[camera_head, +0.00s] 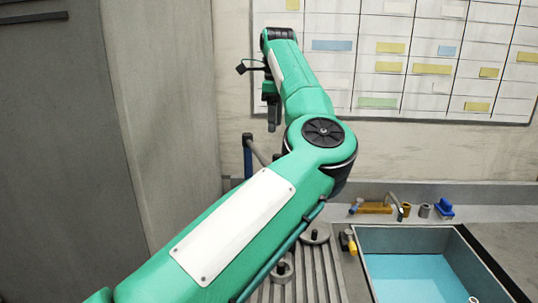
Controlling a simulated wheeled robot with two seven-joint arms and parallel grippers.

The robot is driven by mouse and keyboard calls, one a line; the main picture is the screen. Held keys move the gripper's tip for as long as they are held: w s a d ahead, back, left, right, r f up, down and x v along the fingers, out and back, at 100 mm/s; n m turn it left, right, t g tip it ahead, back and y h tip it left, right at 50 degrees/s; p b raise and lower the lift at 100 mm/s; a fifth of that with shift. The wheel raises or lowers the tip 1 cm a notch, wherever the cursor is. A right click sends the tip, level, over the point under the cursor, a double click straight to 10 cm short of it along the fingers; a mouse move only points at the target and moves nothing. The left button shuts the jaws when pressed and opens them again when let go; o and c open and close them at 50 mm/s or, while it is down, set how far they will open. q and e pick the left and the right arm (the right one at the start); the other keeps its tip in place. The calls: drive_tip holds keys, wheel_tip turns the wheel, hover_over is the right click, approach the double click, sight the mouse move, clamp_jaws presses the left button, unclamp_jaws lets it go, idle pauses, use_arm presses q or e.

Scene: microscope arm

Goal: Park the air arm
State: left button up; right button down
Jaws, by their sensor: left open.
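My green left arm reaches from the lower left up to the back wall. My left gripper (272,120) is at its far end, pointing down, small and seen from the side. It is open, with nothing visible between its fingers. Behind my elbow, a thin grey jointed arm with a blue sleeve (248,158) stands near the wall; it may be the air arm, but I cannot tell for sure. My gripper is above and slightly right of it in the picture, apparently apart from it. My arm hides the rest of it. My right gripper is not in view.
A grey basin with a blue floor (412,275) is at the lower right. A brass fitting (375,208), small cylinders (424,211) and a blue piece (444,209) stand behind it. Round weights (314,238) sit on a ribbed surface. A chart (400,70) hangs behind; a grey cabinet (60,150) stands left.

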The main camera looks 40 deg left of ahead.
use_arm(q)
drive_tip(key=shift+s+d+f, duration=0.15)
drive_tip(key=shift+d, duration=0.3)
drive_tip(key=shift+s+d+f, duration=0.1)
drive_tip(key=shift+d, duration=0.35)
wheel_tip(320, 180, down, 3)
drive_tip(key=shift+f+p, duration=0.15)
drive_tip(key=shift+p, duration=0.4)
drive_tip(key=f+p, duration=0.1)
drive_tip(key=f, duration=0.2)
drive_tip(key=f+p, duration=0.1)
drive_tip(key=f, duration=0.3)
drive_tip(key=shift+w+a, duration=0.1)
drive_tip(key=shift+a, duration=0.1)
drive_tip(key=shift+w+f+p, duration=0.1)
drive_tip(key=shift+f+p, duration=0.25)
drive_tip(key=shift+f, duration=0.4)
clamp_jaws()
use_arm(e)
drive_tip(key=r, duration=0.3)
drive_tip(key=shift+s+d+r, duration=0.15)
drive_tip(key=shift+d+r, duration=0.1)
